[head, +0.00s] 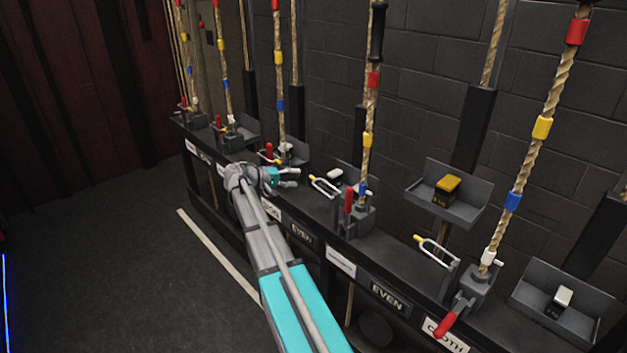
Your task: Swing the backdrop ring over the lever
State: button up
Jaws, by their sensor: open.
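A row of rope locks runs along a dark rail (405,262). A further upright red lever (269,152) and ring (266,158) are just behind my gripper. My gripper (297,177) is open and empty, left of the first ring and apart from it. I cannot read which label says backdrop; my arm hides part of the labels.
Ropes with red, yellow and blue bands (528,160) rise from the locks. Grey trays (450,205) hold small blocks, one yellow-topped (447,187). Labels on the rail front read "EVEN" (388,294) and "CLOTH" (445,335). The floor (110,270) at left is clear.

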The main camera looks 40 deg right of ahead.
aim_at(310, 177)
jog(key=shift+b+x, duration=0.65)
jog(key=shift+x, duration=2.75)
grip_shut()
jog(key=shift+w+d, duration=0.15)
jog(key=shift+d, duration=0.1)
jog(key=shift+a, duration=0.15)
jog(key=shift+s, duration=0.2)
